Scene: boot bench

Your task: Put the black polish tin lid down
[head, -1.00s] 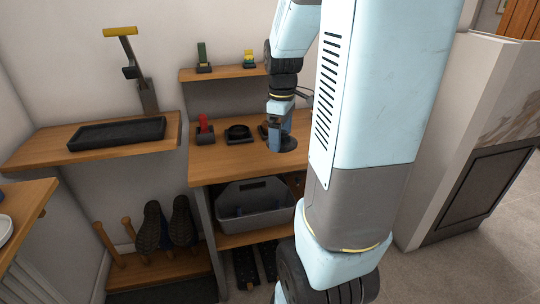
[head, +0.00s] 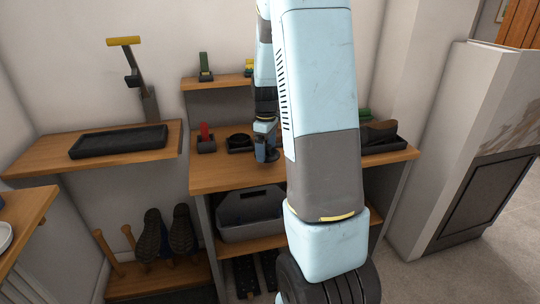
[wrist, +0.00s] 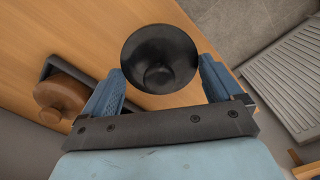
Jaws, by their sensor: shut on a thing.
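The black polish tin lid (wrist: 160,58) is a dark round disc with a knob-like centre, seen between my gripper's blue fingers in the wrist view. My gripper (head: 266,153) is shut on it, low over the wooden bench top (head: 225,178). Part of the lid shows dark beside the fingers in the head view. I cannot tell whether the lid touches the bench. A round black tin (head: 240,141) sits in a dark tray on the bench, just left of my gripper.
A red item in a dark holder (head: 206,138) stands left of the tin. A dark tray with a brown item (head: 380,133) is at the bench's right end. A grey tote (head: 250,215) sits below. The bench front left of my gripper is clear.

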